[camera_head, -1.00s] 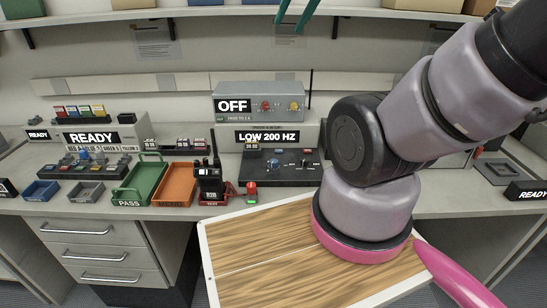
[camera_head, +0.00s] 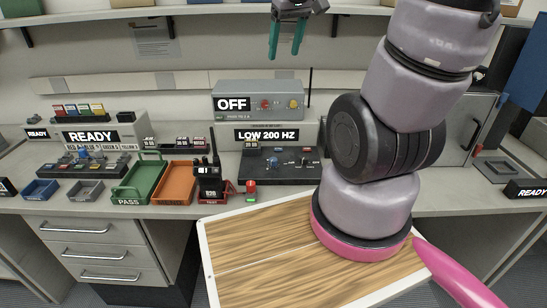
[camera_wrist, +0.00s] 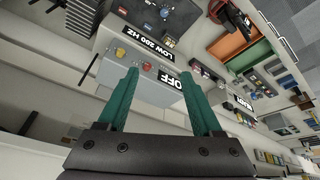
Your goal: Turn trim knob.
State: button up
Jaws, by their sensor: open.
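My gripper (camera_head: 286,52) is open and empty, with two green fingers. It hangs high in front of the back wall, above the grey box marked OFF (camera_head: 232,88). That box carries a red knob (camera_head: 265,104) and a yellow knob (camera_head: 294,104). Below it is a unit whose display reads LOW 200 HZ (camera_head: 266,135). A dark panel (camera_head: 260,178) in front carries a blue knob (camera_head: 273,161) and several small dark knobs. The wrist view shows the OFF box (camera_wrist: 130,70) between and beyond the fingers (camera_wrist: 160,105). I cannot read which knob is labelled trim.
A radio (camera_head: 209,184) stands in a red holder beside a red-and-green lamp (camera_head: 251,189). A green PASS tray (camera_head: 139,184) and an orange tray (camera_head: 175,185) lie to the left. An antenna (camera_head: 309,90) rises beside the OFF box. A shelf (camera_head: 170,13) runs above.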

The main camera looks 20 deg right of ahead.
jog(key=w+d+f+n+g, duration=0.1)
jog(key=w+f+n, duration=0.2)
jog(key=f, duration=0.3)
jog(key=w+f+n+g, duration=0.1)
jog(key=w+f+n, duration=0.3)
jog(key=f, duration=0.3)
jog(key=n+g, duration=0.2)
jog(key=n, duration=0.4)
send_near(274, 159)
notch_tip(274, 159, down, 9)
jog(key=shift+w+r, duration=0.1)
jog(key=shift+w, duration=0.05)
grip_shut()
